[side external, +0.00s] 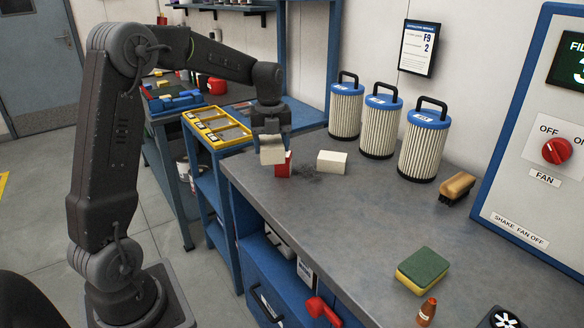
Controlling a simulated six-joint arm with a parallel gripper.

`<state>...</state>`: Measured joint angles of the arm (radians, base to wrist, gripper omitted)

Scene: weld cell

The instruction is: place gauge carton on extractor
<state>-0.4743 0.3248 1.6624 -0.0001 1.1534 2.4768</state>
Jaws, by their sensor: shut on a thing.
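My gripper (271,135) points down over the far left end of the grey bench and is shut on a pale cream carton (272,156). Another cream box (332,161) lies on the bench to the right of my gripper. No print is readable on either box, so I cannot tell by label which is the gauge carton. A blue-framed panel (506,185) with a red fan knob, which looks like the extractor, stands at the right.
Several blue-topped filter cartridges (380,128) stand along the bench's back. A brush (457,187), a green and yellow sponge (422,270) and a copper-coloured nozzle (427,311) lie to the right. A yellow tray (217,127) sits left of my gripper. The bench middle (340,220) is clear.

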